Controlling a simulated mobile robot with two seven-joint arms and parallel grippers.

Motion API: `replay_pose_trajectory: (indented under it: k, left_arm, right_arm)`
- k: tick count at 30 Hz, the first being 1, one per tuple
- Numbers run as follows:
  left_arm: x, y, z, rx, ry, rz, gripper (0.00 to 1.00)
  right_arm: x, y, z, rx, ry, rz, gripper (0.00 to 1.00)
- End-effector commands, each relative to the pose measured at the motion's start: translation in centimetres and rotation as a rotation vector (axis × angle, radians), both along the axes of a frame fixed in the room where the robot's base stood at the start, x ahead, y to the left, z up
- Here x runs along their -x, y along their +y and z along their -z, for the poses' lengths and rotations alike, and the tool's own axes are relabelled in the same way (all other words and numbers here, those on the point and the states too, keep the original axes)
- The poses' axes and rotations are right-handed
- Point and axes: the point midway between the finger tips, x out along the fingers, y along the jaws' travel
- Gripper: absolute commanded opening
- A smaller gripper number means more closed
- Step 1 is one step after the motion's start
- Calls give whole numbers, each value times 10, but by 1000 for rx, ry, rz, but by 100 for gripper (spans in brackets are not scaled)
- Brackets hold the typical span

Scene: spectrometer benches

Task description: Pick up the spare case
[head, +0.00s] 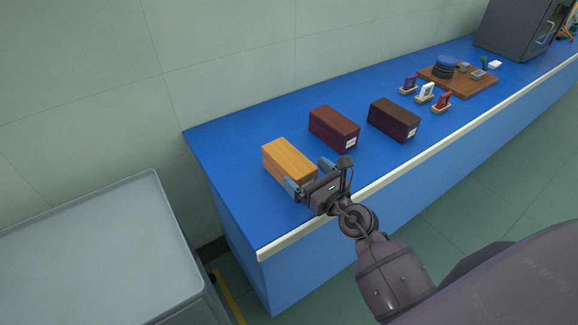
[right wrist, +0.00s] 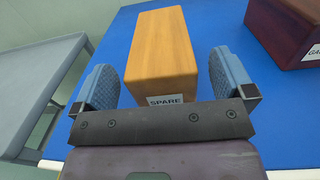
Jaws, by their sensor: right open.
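The spare case is a light orange wooden box (head: 288,161) at the left end of the blue bench. In the right wrist view the spare case (right wrist: 162,50) shows a white label reading "SPARE" on its near end. My right gripper (head: 308,177) is open at the near end of the case. In the right wrist view its two blue fingers (right wrist: 166,82) stand apart, one to each side of the case's near end, with nothing gripped. Whether a finger touches the case I cannot tell. My left gripper is not in view.
A dark red case (head: 334,128) and a dark brown case (head: 394,119) stand to the right on the blue bench (head: 235,165). Several small stands and a wooden board (head: 478,88) lie farther right. A grey cart (head: 100,250) stands at left, across a gap.

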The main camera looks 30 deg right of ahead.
Motion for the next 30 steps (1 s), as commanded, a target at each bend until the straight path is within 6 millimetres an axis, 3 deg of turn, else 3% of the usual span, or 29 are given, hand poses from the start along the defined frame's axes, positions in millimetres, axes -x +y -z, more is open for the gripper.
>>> replay_pose_trajectory:
  k: [7, 17, 28, 30]
  left_arm:
    - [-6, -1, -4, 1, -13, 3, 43]
    - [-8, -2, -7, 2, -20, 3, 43]
    - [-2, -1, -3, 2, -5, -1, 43]
    - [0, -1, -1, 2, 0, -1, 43]
  right_arm:
    - [-29, 6, 0, 1, -1, 1, 100]
    - [-34, 7, 0, 0, 0, 1, 100]
    - [-34, 7, 0, 0, 0, 1, 43]
    - [-34, 7, -1, 1, -2, 1, 41]
